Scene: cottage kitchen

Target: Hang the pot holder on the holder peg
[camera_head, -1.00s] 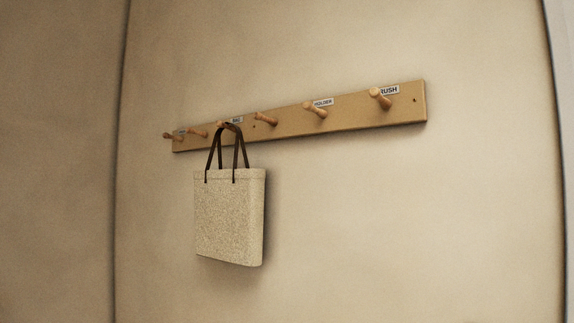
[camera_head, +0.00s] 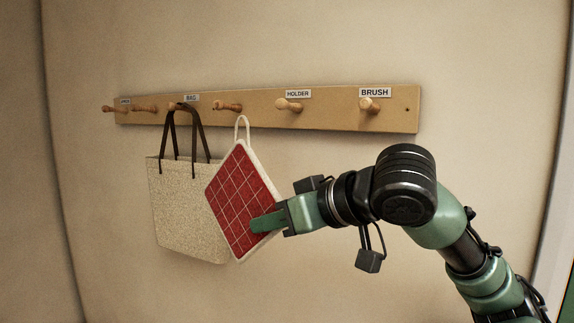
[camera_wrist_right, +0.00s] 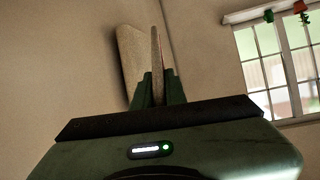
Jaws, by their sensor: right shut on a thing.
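A red pot holder (camera_head: 242,200) with a white grid, pale edge and white loop (camera_head: 242,128) is in the head view, a little tilted. My right gripper (camera_head: 266,223) is shut on its lower right edge. In the right wrist view the pot holder (camera_wrist_right: 157,65) shows edge-on between the fingers (camera_wrist_right: 158,90). The holder peg (camera_head: 288,105), under the HOLDER label (camera_head: 298,94), is bare. It is to the right of the loop and slightly higher in the picture. My left gripper is not in view.
A wooden peg rail (camera_head: 340,115) runs along the wall. A beige bag (camera_head: 175,205) hangs by dark straps at the BAG label, partly behind the pot holder. The BRUSH peg (camera_head: 368,105) is bare. A window (camera_wrist_right: 280,60) shows in the wrist view.

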